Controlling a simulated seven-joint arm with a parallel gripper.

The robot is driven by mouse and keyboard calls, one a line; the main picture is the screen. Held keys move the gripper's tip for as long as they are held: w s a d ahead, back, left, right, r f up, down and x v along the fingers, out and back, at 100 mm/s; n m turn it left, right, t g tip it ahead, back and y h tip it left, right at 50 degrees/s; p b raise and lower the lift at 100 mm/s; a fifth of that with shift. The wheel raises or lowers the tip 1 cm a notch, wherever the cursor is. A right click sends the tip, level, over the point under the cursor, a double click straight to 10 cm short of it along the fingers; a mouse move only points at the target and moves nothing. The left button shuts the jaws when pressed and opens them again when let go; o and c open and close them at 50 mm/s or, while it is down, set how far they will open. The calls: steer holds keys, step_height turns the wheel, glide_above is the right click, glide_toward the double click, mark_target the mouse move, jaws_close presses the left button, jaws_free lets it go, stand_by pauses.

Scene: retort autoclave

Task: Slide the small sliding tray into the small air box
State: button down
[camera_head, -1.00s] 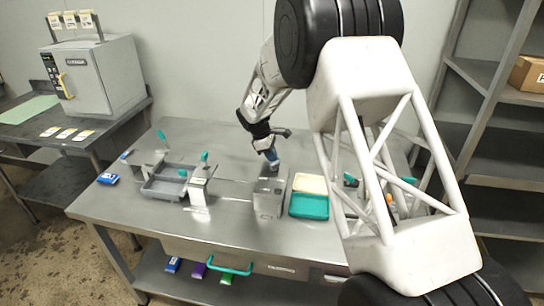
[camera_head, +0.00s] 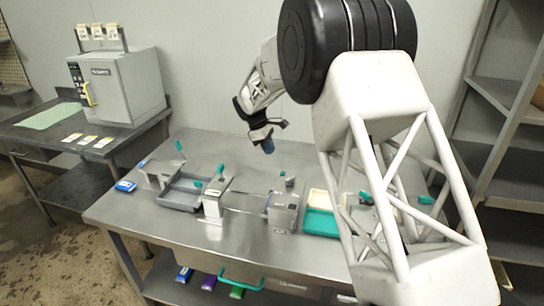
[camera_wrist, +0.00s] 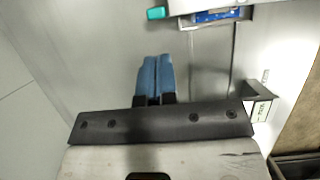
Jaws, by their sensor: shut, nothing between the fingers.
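My gripper (camera_head: 267,144) hangs above the back of the steel table, with its blue fingertips shut and empty. In the wrist view its fingertips (camera_wrist: 156,78) lie together over bare metal. A small upright grey box (camera_head: 282,211) stands below it, towards the front; a teal-tipped part shows behind its top. Thin rails run left from it to another narrow upright box (camera_head: 213,204). A shallow grey tray (camera_head: 178,201) lies left of that. I cannot tell for certain which pieces are the small sliding tray and small air box. The wrist view shows a teal handle (camera_wrist: 157,13) beside a pale unit holding a blue packet.
A teal bin (camera_head: 321,223) sits right of the grey box, partly behind my arm. A blue packet (camera_head: 125,186) lies at the table's left end. An autoclave (camera_head: 118,85) stands on the left bench. Shelves (camera_head: 508,130) stand at right. The back table strip is clear.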

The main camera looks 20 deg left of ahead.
steer(key=shift+a+r, duration=0.1)
steer(key=shift+r, duration=0.2)
steer(key=c, duration=1.4)
jaws_free()
steer(key=shift+o, duration=1.2)
steer(key=shift+f+m, duration=0.1)
steer(key=shift+m, duration=0.2)
steer(key=shift+o, duration=0.4)
steer(key=shift+d+f+m, duration=0.1)
steer(key=shift+d+m, duration=0.15)
steer(key=shift+m, duration=0.05)
steer(key=d+f+m+y, duration=0.1)
steer(key=m, duration=0.4)
steer(key=d+f+m+y, duration=0.1)
steer(key=d+m+y, duration=0.1)
steer(key=m, duration=0.4)
steer(key=w+d+f+m+y, duration=0.1)
steer(key=d+f+m, duration=0.1)
steer(key=m, duration=0.3)
steer(key=shift+w+m, duration=0.1)
steer(key=shift+m, duration=0.3)
steer(key=shift+f, duration=0.2)
